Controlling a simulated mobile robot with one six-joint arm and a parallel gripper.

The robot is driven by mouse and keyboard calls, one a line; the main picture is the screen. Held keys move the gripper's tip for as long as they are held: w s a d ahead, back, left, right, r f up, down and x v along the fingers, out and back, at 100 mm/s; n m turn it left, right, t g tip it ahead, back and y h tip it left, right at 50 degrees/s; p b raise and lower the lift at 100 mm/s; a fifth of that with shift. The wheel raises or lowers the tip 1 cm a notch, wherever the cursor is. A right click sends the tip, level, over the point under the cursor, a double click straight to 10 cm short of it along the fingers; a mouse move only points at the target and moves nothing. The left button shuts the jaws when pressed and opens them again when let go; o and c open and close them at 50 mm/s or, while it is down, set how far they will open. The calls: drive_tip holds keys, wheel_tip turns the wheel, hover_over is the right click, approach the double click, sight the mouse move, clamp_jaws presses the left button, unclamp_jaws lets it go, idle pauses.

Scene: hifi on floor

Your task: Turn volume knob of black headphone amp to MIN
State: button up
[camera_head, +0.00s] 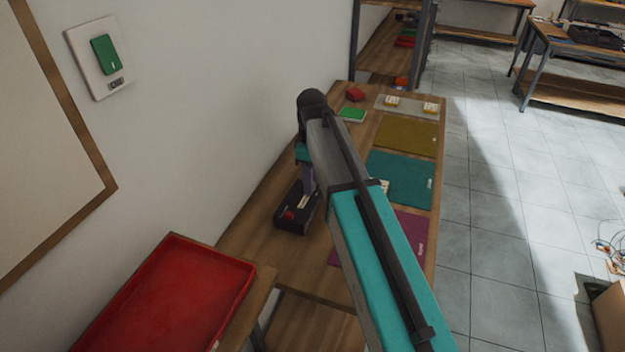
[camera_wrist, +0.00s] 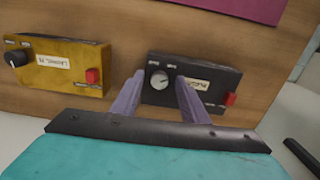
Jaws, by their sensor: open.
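The black headphone amp (camera_wrist: 215,75) sits on the wooden table, seen in the wrist view with a grey round knob (camera_wrist: 159,80), a white label and a red switch (camera_wrist: 229,98). It also shows in the head view (camera_head: 290,222), partly covered by my arm. My gripper (camera_wrist: 160,79) is open, its two purple fingers reaching over the amp's face. The knob shows between the fingertips, one on each side, with gaps visible. I cannot tell whether either finger touches it. The knob's pointer is too small to read. In the head view my gripper (camera_head: 308,182) is above the amp.
A yellow amp (camera_wrist: 55,85) with a black knob and a red switch stands left of the black one in the wrist view. Purple, teal (camera_head: 400,178) and olive (camera_head: 408,133) mats lie on the table. A red tray (camera_head: 165,300) is in front; a wall runs along the left.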

drive_tip(key=shift+r, duration=0.15)
wheel_tip(320, 180, up, 14)
drive_tip(key=b, duration=0.3)
drive_tip(key=shift+f+b, duration=0.25)
drive_tip(key=shift+b, duration=0.15)
drive_tip(key=shift+s+f, duration=0.1)
idle(0.7)
